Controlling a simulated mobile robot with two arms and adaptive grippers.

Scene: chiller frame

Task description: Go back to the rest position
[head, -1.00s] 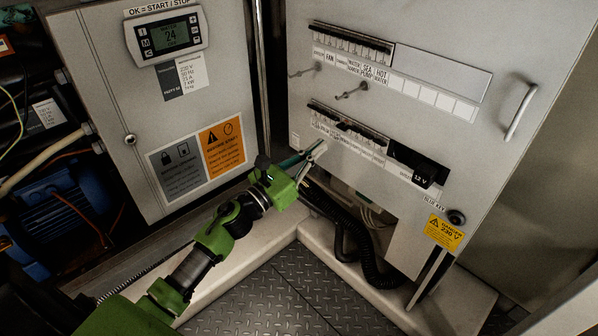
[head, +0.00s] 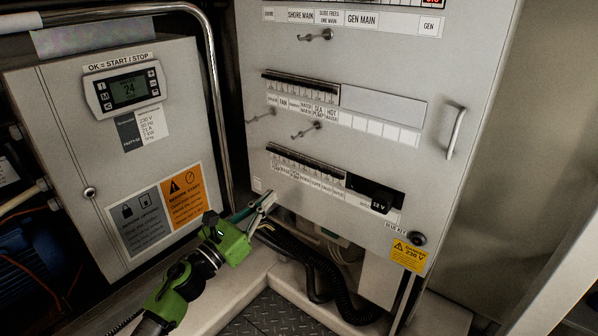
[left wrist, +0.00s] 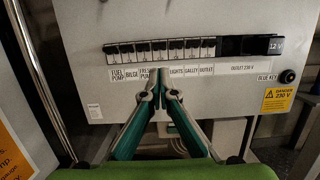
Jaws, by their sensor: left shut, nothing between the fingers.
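My left gripper (head: 268,200) is green with grey fingertips and sits in front of the lower left part of the grey electrical panel (head: 215,110). It is shut and empty. In the left wrist view the closed fingertips (left wrist: 160,82) point at the label strip below the lower row of breakers (left wrist: 160,50). Whether the tips touch the panel cannot be told. The same breaker row shows in the head view (head: 305,160), above the gripper. My right gripper is not in view.
A control box (head: 60,100) with a small display (head: 128,90) stands at the left, beside a metal pipe (head: 212,90). The panel has a handle (head: 455,133) and protruding keys (head: 305,130). Black hoses (head: 320,275) run below it. A chequered floor (head: 255,322) lies in front.

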